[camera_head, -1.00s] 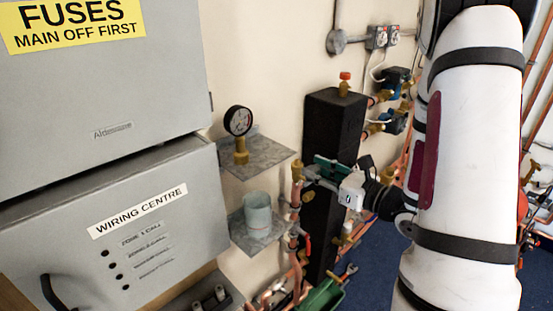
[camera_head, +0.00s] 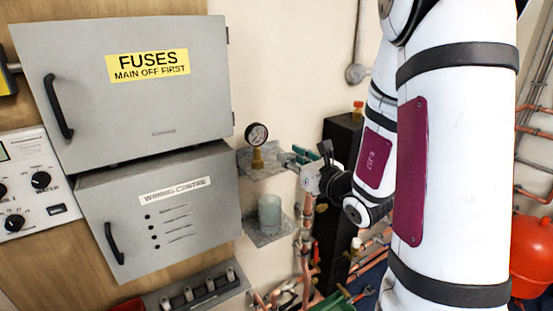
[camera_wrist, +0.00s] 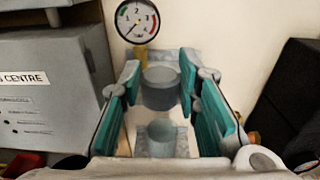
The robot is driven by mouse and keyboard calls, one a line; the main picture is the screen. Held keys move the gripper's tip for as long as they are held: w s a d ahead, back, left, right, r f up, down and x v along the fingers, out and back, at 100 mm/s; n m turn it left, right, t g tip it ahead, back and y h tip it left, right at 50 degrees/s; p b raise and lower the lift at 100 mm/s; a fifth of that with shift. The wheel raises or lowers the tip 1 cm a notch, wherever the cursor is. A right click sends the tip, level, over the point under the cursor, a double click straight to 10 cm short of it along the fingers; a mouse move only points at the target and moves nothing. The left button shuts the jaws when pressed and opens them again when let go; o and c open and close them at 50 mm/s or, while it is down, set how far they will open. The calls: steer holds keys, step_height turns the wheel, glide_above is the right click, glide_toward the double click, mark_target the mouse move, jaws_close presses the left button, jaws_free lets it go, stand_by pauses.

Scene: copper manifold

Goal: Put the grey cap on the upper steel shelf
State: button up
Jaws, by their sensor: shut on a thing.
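My gripper (camera_head: 300,156) is at the right edge of the upper steel shelf (camera_head: 278,155). In the wrist view its teal pads are shut on the grey cap (camera_wrist: 162,92), a short round grey piece between the fingertips. The cap cannot be made out clearly in the head view. The upper shelf also shows behind the cap in the wrist view (camera_wrist: 172,59). I cannot tell whether the cap touches the shelf.
A pressure gauge (camera_head: 257,135) on a brass fitting stands on the upper shelf. A pale cylinder (camera_head: 269,212) stands on the lower shelf (camera_head: 262,238). Grey boxes (camera_head: 165,215) are at left; a black column (camera_head: 343,140) and copper pipes are at right.

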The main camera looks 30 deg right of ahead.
steer(key=shift+w+d+f+b, duration=0.25)
steer(key=shift+w+b, duration=0.35)
steer(key=shift+b, duration=0.6)
steer(key=shift+w+d+f+b, duration=0.1)
steer(key=shift+w+d+b, duration=0.35)
steer(key=shift+b, duration=0.75)
steer(key=w+d, duration=0.1)
steer(key=w, duration=0.2)
steer(key=w+d, duration=0.1)
steer(key=w, duration=0.2)
steer(key=w+d, duration=0.2)
steer(key=w, duration=0.1)
steer(key=shift+f, duration=2)
steer(key=shift+f, duration=0.2)
steer(key=o, duration=0.7)
steer(key=shift+o, duration=0.7)
steer(key=shift+r, duration=0.2)
